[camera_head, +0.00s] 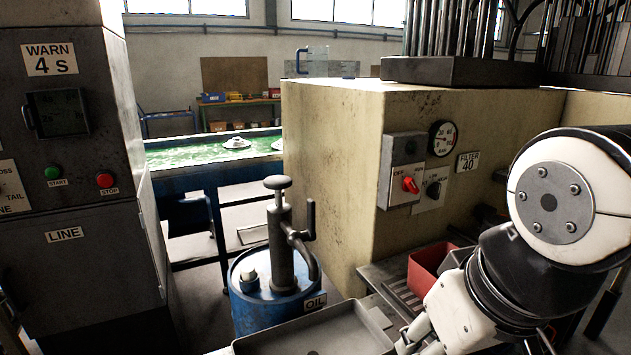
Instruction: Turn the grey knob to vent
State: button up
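A dark grey knob (433,188) sits on a small pale plate on the side of the cream cabinet (340,190). Small lettering on the plate is too small to read surely, so I cannot tell which mark the knob points at. A red knob (411,185) on a grey switch box (401,168) is just left of it. My arm comes in from the right, in front of the cabinet. My gripper (408,340) seems to be at the bottom, low and well apart from the knob. Its fingers do not show clearly.
A round gauge (442,138) and a "FILTER 40" label (468,162) are near the knob. A red bin (436,267) stands below. A blue oil drum with a hand pump (265,295) and a grey tray (320,335) are at front. A control cabinet (75,180) stands left.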

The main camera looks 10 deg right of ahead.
aim_at(432, 191)
jog(key=z, duration=0.75)
